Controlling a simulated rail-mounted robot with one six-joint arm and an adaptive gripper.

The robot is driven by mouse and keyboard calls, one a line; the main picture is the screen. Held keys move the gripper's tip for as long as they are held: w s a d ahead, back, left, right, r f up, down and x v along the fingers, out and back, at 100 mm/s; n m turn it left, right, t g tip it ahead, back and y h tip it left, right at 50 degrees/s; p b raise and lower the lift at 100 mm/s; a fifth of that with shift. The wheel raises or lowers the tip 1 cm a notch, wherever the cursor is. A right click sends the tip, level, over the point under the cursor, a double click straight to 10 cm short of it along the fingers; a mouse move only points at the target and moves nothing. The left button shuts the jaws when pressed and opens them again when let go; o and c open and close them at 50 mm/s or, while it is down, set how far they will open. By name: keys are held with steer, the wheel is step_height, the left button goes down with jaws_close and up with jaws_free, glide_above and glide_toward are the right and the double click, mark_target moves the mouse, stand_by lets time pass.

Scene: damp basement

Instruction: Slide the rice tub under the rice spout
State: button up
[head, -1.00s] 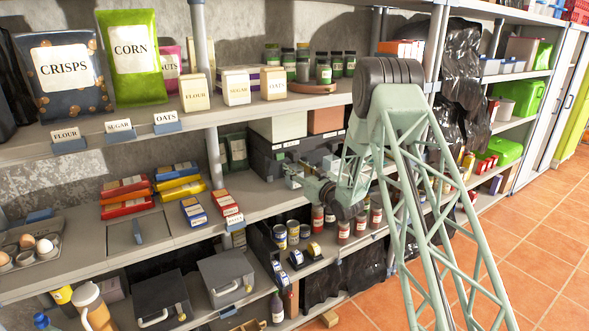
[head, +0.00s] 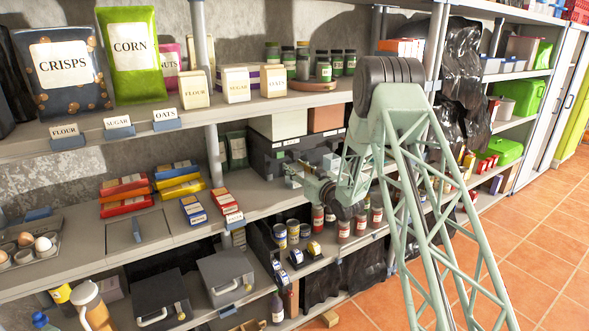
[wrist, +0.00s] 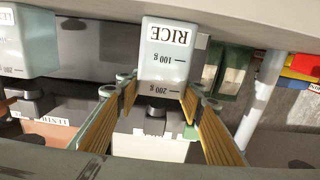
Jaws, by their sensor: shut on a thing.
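The rice tub (wrist: 168,58) is a pale tub marked RICE, 100 g and 200 g, seen upside down in the wrist view. My gripper (wrist: 160,87) is shut on it, with one ribbed finger at each side. A dark rice spout (wrist: 156,112) shows just beyond the tub, under a white hopper (wrist: 150,148). The tub partly covers that area, so I cannot tell whether it sits fully beneath the spout. In the head view my gripper (head: 294,174) is small at the middle shelf, before the white hopper (head: 278,126); the tub is hard to make out there.
A second pale tub (wrist: 28,45) and a reddish lentil hopper (wrist: 50,138) stand left in the wrist view. A shelf post (wrist: 262,100) and green containers (wrist: 228,70) are to the right. In the head view, cans (head: 345,228) stand below my wrist.

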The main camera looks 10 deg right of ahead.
steer(key=o, duration=1)
steer(key=shift+c, duration=0.2)
steer(key=shift+s, duration=0.2)
steer(key=v, duration=1.1)
steer(key=shift+s+d, duration=0.15)
steer(key=shift+s, duration=0.15)
steer(key=shift+r, duration=0.1)
